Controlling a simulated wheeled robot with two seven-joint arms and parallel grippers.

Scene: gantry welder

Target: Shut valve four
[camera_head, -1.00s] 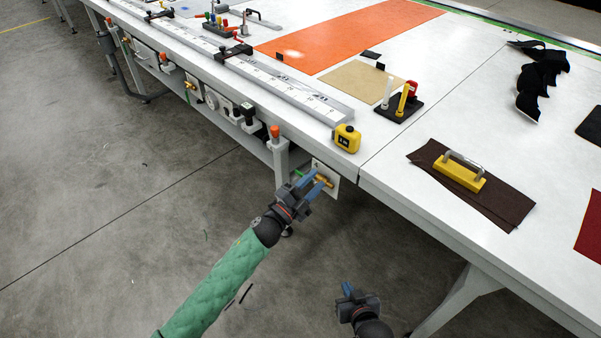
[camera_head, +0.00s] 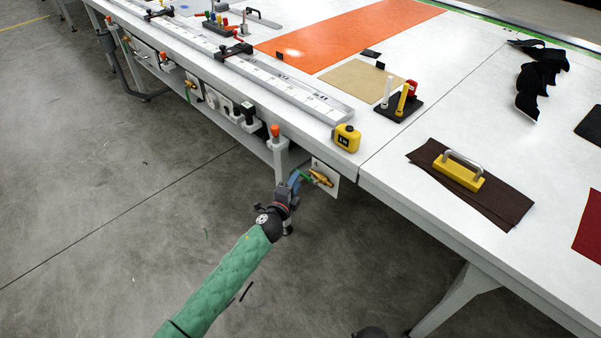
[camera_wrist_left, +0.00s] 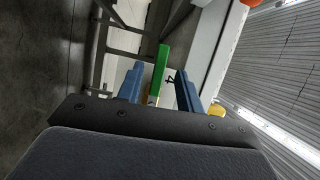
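A brass valve (camera_head: 320,178) with a green lever sits on a white plate (camera_head: 332,184) below the table's front edge. The green lever (camera_wrist_left: 161,62) stands between my left gripper's blue fingers in the left wrist view, with a visible gap on each side. That view also shows a black "4" mark (camera_wrist_left: 170,80) on the pale plate. My left gripper (camera_head: 298,180) is open at the valve's left side, its fingers seen nearly edge-on in the head view. The valve's brass body is mostly hidden in the wrist view. My right gripper's fingers are out of view.
An orange-topped clamp post (camera_head: 277,142) stands just left of the plate. Other valves and gauges (camera_head: 220,104) line the table's front side. A yellow tape measure (camera_head: 346,138) sits on the tabletop above. The floor in front is clear.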

